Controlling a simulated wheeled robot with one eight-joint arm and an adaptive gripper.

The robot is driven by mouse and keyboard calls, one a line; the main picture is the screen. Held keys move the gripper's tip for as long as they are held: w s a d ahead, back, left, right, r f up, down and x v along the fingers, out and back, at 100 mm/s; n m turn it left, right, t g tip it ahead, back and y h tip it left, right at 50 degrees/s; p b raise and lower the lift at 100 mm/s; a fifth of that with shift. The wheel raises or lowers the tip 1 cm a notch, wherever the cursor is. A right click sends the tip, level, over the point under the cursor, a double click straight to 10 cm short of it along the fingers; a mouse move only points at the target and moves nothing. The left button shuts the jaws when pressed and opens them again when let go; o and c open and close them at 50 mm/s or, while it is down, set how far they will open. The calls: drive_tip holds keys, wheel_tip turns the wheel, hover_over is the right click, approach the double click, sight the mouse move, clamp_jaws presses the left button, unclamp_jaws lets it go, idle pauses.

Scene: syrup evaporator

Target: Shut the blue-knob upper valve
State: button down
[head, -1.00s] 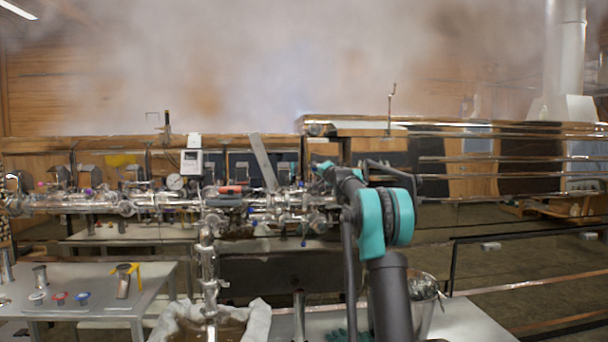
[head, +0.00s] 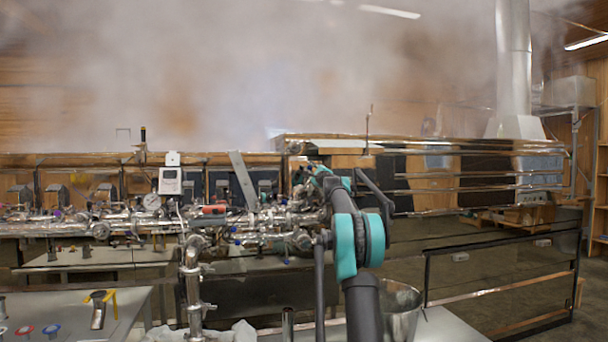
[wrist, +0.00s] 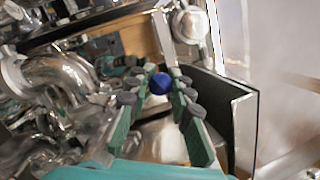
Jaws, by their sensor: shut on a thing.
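In the wrist view the blue knob (wrist: 160,83) sits between the two fingertips of my gripper (wrist: 159,88). The green fingers with dark pads are closed in on it from both sides. The metal valve body under the knob is mostly hidden by the fingers. In the head view my arm reaches to the steel pipework (head: 120,222), and its own links hide the gripper and the knob. I cannot tell the valve's handle position.
A bent steel pipe (wrist: 65,75) lies left of the fingers in the wrist view, and a dark panel (wrist: 228,110) stands close on the right. In the head view a metal bucket (head: 402,310) stands beside my arm. Steam covers the upper background.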

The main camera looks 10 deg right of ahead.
drive_tip(key=d+m, duration=0.1)
drive_tip(key=d+r+m+h, duration=0.1)
drive_tip(key=m, duration=0.1)
drive_tip(key=shift+d+m+h, duration=0.3)
drive_tip(key=shift+d, duration=0.05)
drive_tip(key=shift+d+m+h, duration=0.7)
drive_tip(key=shift+d+m, duration=0.75)
drive_tip(key=shift+m, duration=0.45)
drive_tip(key=c, duration=1.3)
unclamp_jaws()
drive_tip(key=shift+d, duration=0.1)
drive_tip(key=shift+c, duration=0.2)
drive_tip(key=shift+s, duration=0.1)
drive_tip(key=shift+s, duration=0.2)
drive_tip(key=v, duration=1.1)
drive_tip(key=shift+s+f, duration=0.15)
drive_tip(key=shift+f, duration=0.15)
drive_tip(key=shift+a, duration=0.25)
